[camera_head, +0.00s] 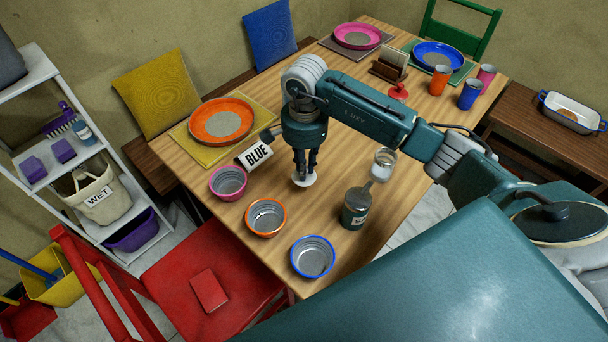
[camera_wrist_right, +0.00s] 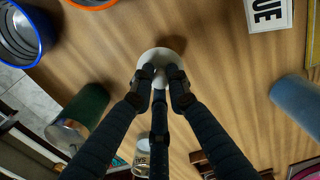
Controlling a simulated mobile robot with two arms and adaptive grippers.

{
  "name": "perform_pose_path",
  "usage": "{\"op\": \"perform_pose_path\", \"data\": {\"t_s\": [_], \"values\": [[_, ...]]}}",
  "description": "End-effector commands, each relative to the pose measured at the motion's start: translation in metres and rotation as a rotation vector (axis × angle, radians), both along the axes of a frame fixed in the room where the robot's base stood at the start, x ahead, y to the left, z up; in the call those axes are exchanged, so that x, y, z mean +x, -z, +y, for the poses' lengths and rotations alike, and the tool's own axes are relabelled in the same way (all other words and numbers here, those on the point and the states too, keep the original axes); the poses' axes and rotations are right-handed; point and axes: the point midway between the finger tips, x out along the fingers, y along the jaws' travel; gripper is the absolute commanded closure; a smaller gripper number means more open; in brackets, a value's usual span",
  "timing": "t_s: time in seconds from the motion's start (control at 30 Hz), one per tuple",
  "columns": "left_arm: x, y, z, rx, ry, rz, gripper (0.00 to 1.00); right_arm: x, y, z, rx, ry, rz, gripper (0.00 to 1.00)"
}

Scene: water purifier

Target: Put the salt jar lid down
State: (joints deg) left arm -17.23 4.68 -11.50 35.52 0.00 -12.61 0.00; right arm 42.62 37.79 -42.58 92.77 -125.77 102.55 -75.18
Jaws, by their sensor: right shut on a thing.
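The salt jar lid (camera_head: 304,179) is a small white disc below the fingers of my right gripper (camera_head: 304,168). In the wrist view, the fingertips of my right gripper (camera_wrist_right: 160,78) are closed around the middle of the white lid (camera_wrist_right: 160,55). The lid is at or just above the wooden table (camera_head: 330,230); I cannot tell if it touches. A clear jar with white contents (camera_head: 383,164) stands to the right, beside a dark green canister (camera_head: 354,210). My left gripper does not show.
Pink (camera_head: 228,182), orange (camera_head: 266,217) and blue (camera_head: 312,257) bowls stand along the near left edge. A "BLUE" sign (camera_head: 258,154) stands left of my gripper. An orange plate (camera_head: 222,119) lies behind it. Bare wood shows between bowls and canister.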

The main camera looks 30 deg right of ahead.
Motion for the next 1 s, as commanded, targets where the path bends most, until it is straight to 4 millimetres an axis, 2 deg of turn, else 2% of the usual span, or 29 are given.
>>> {"op": "perform_pose_path", "data": {"t_s": [0.17,0.4,0.77,0.8,0.9,1.0], "values": [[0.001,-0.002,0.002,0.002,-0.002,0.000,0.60,-0.001,0.012,0.000,0.001,0.000,0.003,0.99],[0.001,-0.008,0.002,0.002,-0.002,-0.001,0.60,-0.001,0.045,0.000,0.002,0.000,0.002,0.99],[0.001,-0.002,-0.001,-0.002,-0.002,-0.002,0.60,0.000,0.051,0.000,-0.001,-0.001,-0.001,0.99],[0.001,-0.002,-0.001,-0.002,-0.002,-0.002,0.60,0.000,0.050,0.000,0.000,-0.001,-0.001,0.83],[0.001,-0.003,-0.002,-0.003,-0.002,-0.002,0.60,0.000,0.049,0.000,0.000,-0.001,-0.001,0.66],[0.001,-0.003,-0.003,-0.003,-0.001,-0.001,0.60,0.000,0.049,0.000,0.000,-0.001,0.000,0.66]]}}
